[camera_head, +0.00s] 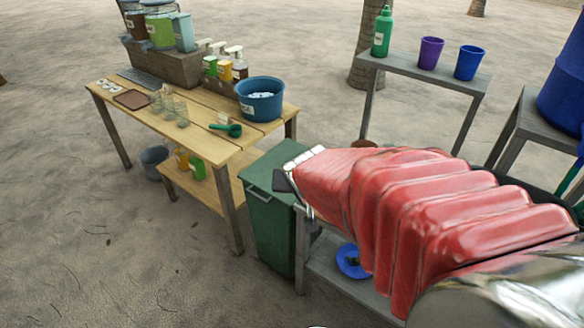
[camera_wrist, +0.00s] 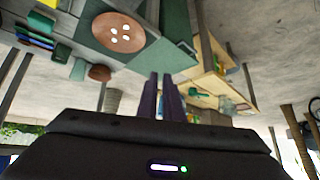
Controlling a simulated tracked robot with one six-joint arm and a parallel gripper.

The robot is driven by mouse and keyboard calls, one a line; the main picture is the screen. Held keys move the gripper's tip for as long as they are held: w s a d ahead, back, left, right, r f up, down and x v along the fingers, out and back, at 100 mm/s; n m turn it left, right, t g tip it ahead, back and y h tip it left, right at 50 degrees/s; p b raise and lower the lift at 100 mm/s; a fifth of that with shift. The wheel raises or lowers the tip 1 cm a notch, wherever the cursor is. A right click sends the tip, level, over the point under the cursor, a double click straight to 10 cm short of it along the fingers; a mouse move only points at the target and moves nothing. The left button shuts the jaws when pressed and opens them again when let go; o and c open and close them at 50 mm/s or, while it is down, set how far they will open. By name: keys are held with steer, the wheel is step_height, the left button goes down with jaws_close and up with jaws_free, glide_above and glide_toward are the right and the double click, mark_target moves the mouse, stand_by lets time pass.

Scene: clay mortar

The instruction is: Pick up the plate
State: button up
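A round brown disc (camera_wrist: 118,32), which looks like the plate, lies on a green surface in the upper left of the wrist view, with several white pieces on it. A blue dish (camera_head: 352,260) with a dark middle sits on the low shelf below my arm in the head view; I cannot tell which one is the plate. My gripper's dark fingers (camera_wrist: 160,76) are close together with nothing seen between them, apart from the brown disc. In the head view my red-sleeved arm hides most of the surface behind it, and the fingertips are hardly visible.
A wooden table (camera_head: 205,140) at left holds a blue basin (camera_head: 260,100), a green scoop (camera_head: 226,129), glasses and bottles. A green bin (camera_head: 268,210) stands beside my arm. A grey bench (camera_head: 425,72) behind holds a green bottle (camera_head: 381,32) and two cups.

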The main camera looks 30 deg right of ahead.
steer(key=d+f+m+t, duration=0.2)
steer(key=d+f+m, duration=0.4)
steer(key=d+f, duration=0.8)
steer(key=s+a+f+m+t+y, duration=0.2)
steer(key=s+f+m+t, duration=0.4)
steer(key=s+f+m, duration=0.4)
steer(key=shift+a+m, duration=0.3)
steer(key=shift+m, duration=0.8)
steer(key=shift+x, duration=4.3)
steer(key=shift+w+a+r, duration=0.1)
steer(key=shift+r, duration=0.05)
